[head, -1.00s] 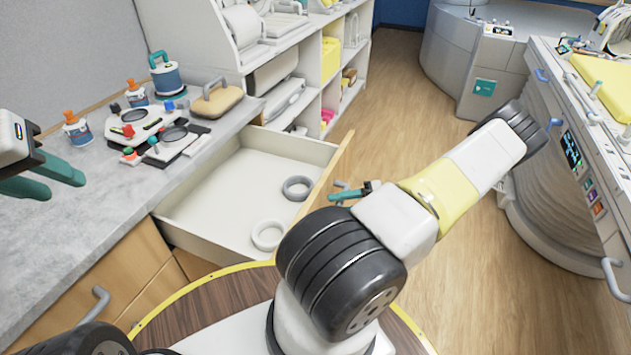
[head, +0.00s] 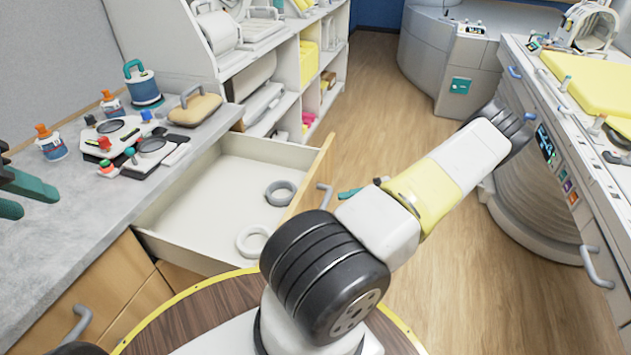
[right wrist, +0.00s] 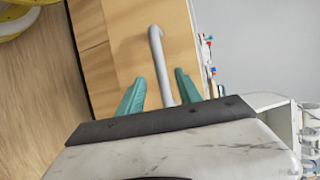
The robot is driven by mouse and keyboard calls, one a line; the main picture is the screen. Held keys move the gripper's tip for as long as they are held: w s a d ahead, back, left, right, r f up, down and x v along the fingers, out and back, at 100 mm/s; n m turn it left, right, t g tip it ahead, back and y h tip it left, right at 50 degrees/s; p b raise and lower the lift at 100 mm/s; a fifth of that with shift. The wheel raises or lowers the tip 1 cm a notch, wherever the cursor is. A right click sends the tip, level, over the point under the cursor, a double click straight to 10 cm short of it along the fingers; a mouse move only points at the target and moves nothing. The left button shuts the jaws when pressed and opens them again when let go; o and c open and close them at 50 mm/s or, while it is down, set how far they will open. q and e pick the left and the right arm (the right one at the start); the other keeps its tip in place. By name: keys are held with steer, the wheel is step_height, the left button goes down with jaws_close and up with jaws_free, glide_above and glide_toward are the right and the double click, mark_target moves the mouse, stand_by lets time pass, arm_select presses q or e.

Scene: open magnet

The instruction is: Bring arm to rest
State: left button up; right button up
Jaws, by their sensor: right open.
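My right arm crosses the middle of the head view, white and yellow with dark joints. Its gripper (head: 350,193) is mostly hidden behind the arm; a teal finger shows just right of the open drawer's handle (head: 324,196), apart from it. In the right wrist view, the teal fingers of my right gripper (right wrist: 160,88) are spread and hold nothing. The grey handle (right wrist: 158,48) on the wooden front appears between them, beyond the tips. My left gripper (head: 38,203) is at the left edge over the counter, its teal fingers apart and empty, partly cut off.
The open drawer (head: 195,205) holds two rings, a grey one (head: 281,193) and a white one (head: 252,241). The counter (head: 75,220) carries bottles and devices. A bed-like unit (head: 590,90) stands at right. Wooden floor (head: 400,110) between is clear.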

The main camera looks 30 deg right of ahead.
stand_by(0.4)
steer(key=w+a+r+n+g+h, duration=0.35)
steer(key=a+r, duration=0.45)
steer(key=r, duration=0.3)
steer(key=w+a+r+n+g+h, duration=0.25)
steer(key=a+r+g+h, duration=0.25)
steer(key=a+r, duration=0.5)
steer(key=s+a+r+t+h, duration=0.1)
steer(key=s+a+r+t, duration=0.2)
steer(key=s+a+r, duration=0.2)
steer(key=s+a+r+n+t+h, duration=0.1)
steer(key=s+a+r+t, duration=0.3)
steer(key=a+r, duration=0.4)
step_height(320, 180, up, 3)
steer(key=shift+s+r+h, duration=0.15)
steer(key=shift+s+h, duration=0.5)
steer(key=shift+s, duration=0.1)
steer(key=shift+d, duration=0.15)
